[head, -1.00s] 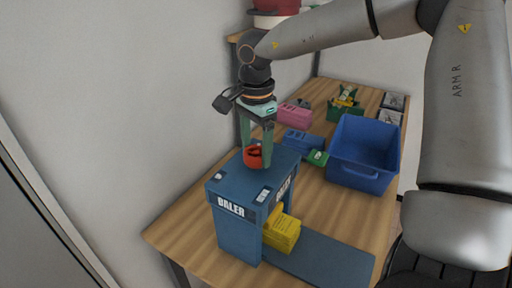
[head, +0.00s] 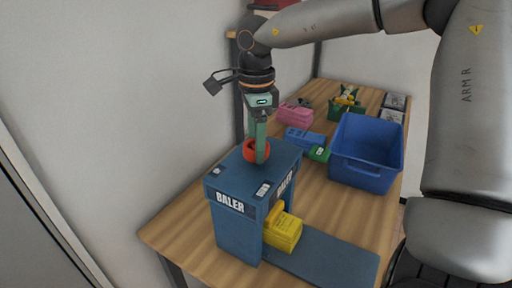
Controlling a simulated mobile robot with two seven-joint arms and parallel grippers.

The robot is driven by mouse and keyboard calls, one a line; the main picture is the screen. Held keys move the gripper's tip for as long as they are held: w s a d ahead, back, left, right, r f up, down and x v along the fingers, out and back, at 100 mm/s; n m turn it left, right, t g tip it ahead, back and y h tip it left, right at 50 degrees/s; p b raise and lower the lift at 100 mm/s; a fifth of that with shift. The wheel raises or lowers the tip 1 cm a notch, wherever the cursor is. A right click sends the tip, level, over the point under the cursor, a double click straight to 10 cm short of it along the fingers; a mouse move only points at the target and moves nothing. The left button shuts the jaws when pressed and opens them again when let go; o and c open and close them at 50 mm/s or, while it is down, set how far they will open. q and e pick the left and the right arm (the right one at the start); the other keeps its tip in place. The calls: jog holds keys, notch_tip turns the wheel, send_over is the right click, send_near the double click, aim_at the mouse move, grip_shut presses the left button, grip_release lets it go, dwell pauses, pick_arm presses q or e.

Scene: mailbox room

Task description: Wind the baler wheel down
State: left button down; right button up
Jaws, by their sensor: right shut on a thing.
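The blue baler (head: 236,229) stands on the wooden table, with its label on the front and side. An orange-red wheel (head: 249,150) sits on top of it, partly hidden by a finger. My right gripper (head: 261,156) points down from above, its green fingers at the wheel, shut on it. The fingers appear nearly in line from this view. A yellow bundle (head: 285,233) sits in the baler's opening under the top. My left gripper is not in view.
A blue bin (head: 365,176) stands right of the baler. Blue (head: 304,138), green (head: 319,153) and pink (head: 295,115) bundles lie behind. A green crate (head: 345,112) and grey boxes (head: 393,108) are at the far end. A white wall is close on the left.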

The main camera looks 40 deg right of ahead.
jog(key=m+b, duration=0.2)
jog(key=m, duration=0.3)
jog(key=shift+m, duration=0.3)
jog(key=m+b, duration=0.2)
jog(key=m, duration=1)
jog(key=shift+m+b, duration=0.3)
jog(key=shift+b, duration=0.05)
jog(key=m, duration=0.6)
jog(key=shift+m, duration=0.3)
jog(key=o, duration=1.3)
jog(key=shift+o, duration=0.2)
notch_tip(320, 180, up, 13)
jog(key=p, duration=0.1)
jog(key=shift+f+p, duration=0.2)
jog(key=shift+p, duration=0.15)
